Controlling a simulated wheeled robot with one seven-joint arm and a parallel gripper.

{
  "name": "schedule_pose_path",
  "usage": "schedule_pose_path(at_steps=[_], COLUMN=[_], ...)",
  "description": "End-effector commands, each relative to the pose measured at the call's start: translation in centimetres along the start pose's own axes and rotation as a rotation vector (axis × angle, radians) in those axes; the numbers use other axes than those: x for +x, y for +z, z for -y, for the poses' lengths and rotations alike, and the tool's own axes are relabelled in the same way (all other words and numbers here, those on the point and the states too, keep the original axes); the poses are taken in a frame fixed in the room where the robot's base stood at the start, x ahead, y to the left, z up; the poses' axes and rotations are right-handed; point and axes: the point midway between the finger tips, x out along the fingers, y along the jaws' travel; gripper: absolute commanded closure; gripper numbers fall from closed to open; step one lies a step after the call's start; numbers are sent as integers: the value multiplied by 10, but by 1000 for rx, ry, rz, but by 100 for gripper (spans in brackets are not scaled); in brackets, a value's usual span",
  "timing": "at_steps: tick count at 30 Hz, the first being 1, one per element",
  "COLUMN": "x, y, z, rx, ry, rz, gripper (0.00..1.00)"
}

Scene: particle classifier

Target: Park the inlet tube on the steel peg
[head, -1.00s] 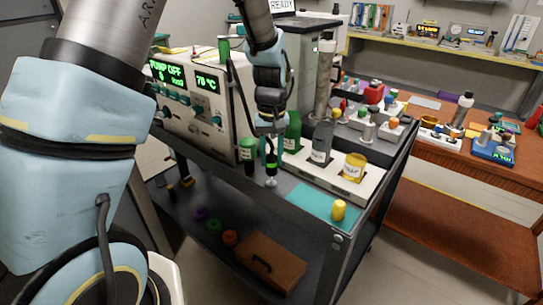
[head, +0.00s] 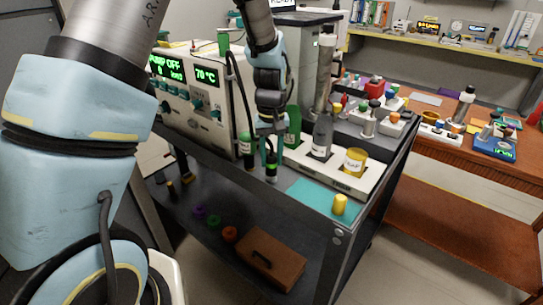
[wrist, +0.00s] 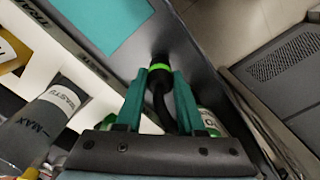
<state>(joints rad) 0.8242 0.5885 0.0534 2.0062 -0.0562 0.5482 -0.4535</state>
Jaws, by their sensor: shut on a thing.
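My gripper (head: 270,152) has its teal fingers shut on the inlet tube (head: 271,171), a black tube end with a bright green band. The tube end points down at the front edge of the cart, just right of the green-capped bottle (head: 246,153). In the wrist view the tube's green band (wrist: 159,67) shows between the fingertips (wrist: 157,78), with the black hose curving back. The steel peg is not visible now; the tube end covers the spot where it stood. I cannot see how far the tube sits over it.
A teal mat (head: 312,196) with a yellow cap (head: 340,204) lies in front. The pump unit (head: 205,112) stands left. A brown box (head: 268,262) sits on the lower shelf.

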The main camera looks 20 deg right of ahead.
Motion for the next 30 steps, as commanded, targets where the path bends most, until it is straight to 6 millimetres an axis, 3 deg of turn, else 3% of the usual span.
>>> schedule_pose_path(at_steps=[17,18,26,30], x=[14,13,13,13], y=[0,0,0,0], z=[0,0,0,0], rx=[0,0,0,0], ry=[0,1,0,0], rz=[-1,-1,-1,-1], gripper=[100,58,29,28])
